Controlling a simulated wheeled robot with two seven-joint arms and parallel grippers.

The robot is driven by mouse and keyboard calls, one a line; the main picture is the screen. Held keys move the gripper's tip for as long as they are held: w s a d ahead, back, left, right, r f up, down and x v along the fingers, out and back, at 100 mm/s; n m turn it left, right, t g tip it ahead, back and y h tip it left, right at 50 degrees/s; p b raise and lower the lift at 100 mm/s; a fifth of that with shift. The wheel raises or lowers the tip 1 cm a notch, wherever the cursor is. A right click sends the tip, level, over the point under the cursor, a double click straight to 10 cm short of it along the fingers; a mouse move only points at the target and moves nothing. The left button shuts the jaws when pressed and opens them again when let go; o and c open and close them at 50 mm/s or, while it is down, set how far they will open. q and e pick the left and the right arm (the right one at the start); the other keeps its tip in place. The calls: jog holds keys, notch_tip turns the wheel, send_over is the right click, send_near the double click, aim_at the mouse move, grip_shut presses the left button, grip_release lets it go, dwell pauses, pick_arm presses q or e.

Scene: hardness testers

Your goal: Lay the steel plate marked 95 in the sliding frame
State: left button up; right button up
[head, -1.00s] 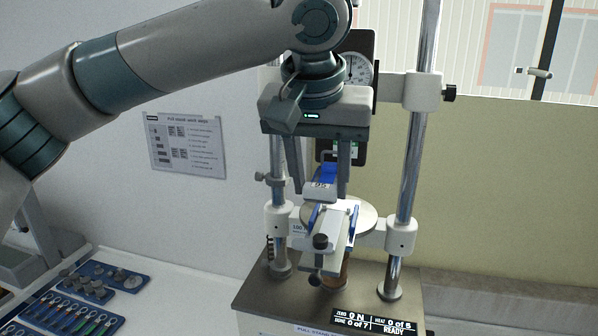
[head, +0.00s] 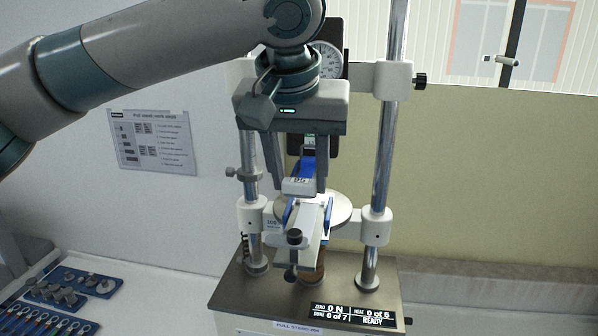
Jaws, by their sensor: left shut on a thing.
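My left gripper (head: 298,184) comes down from above with its two fingers apart, shut on the steel plate (head: 298,187). The plate is a small light grey piece with a dark number that looks like 95. A blue part (head: 308,170) shows just behind it, between the fingers. The sliding frame (head: 311,215), pale with blue side strips and a black knob at the front, lies just below the plate on the tester's round table. I cannot tell whether plate and frame touch. My right gripper is not in view.
The test stand has two chrome columns (head: 384,150), a dial gauge (head: 328,60) behind my gripper and a display (head: 352,315) on its base reading READY. Blue trays (head: 70,285) with small parts and tools lie at the lower left. A notice hangs on the wall.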

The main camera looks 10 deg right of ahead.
pick_arm(q)
jog(key=shift+f+b, duration=2.25)
jog(key=shift+f, duration=0.7)
jog(key=shift+f+b, duration=0.55)
jog(key=shift+f, duration=0.45)
jog(key=shift+f, duration=0.3)
jog(key=o, duration=1.3)
jog(key=shift+s, duration=0.1)
jog(key=shift+r, duration=0.1)
